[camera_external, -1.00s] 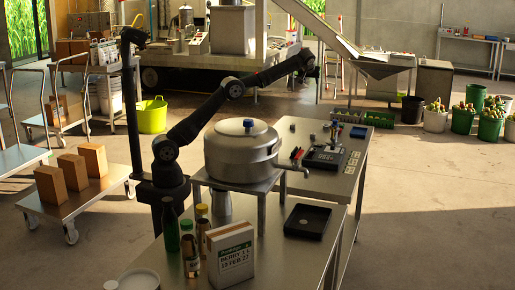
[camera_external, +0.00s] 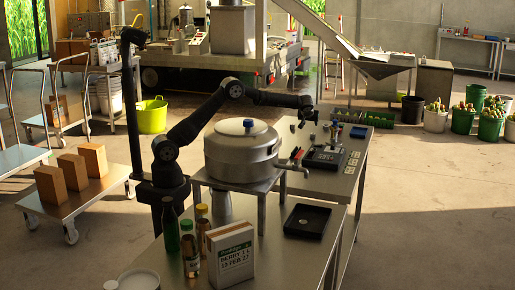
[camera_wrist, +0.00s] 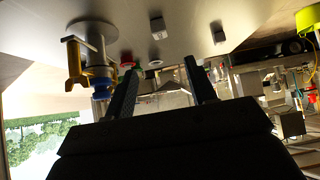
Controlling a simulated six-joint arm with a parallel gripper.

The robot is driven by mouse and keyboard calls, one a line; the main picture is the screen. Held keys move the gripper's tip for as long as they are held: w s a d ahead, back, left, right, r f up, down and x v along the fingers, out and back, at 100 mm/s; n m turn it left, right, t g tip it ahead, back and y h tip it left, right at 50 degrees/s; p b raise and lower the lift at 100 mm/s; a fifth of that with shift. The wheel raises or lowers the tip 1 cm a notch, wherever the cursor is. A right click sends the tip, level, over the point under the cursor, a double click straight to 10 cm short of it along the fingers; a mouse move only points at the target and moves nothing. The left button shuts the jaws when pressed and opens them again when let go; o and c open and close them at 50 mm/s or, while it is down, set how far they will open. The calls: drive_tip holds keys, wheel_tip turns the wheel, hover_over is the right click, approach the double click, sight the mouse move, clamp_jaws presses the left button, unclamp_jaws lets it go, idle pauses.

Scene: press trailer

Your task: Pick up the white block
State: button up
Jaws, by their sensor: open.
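My gripper (camera_external: 310,118) is above the far part of the right-hand metal table. In the wrist view, where the scene appears upside down, its two dark fingers (camera_wrist: 161,86) are apart with nothing held between them. Small pale grey-white blocks stand on the tabletop there, one at upper middle (camera_wrist: 158,28), one to its right (camera_wrist: 218,32) and one nearer the fingers (camera_wrist: 155,63). I cannot tell for certain which is the white block. In the external view a small pale piece (camera_external: 292,128) is on the table left of my gripper.
A large lidded metal pot (camera_external: 240,155) stands left of my gripper. A dark scale-like device (camera_external: 325,156), red-topped items (camera_external: 296,154) and a blue object (camera_external: 358,132) are on the right-hand table. A black tray (camera_external: 307,221) lies nearer the camera.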

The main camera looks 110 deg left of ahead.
sight(313, 134)
drive_tip(key=x, duration=1.5)
drive_tip(key=shift+a, duration=0.1)
drive_tip(key=shift+c, duration=0.2)
drive_tip(key=c, duration=1)
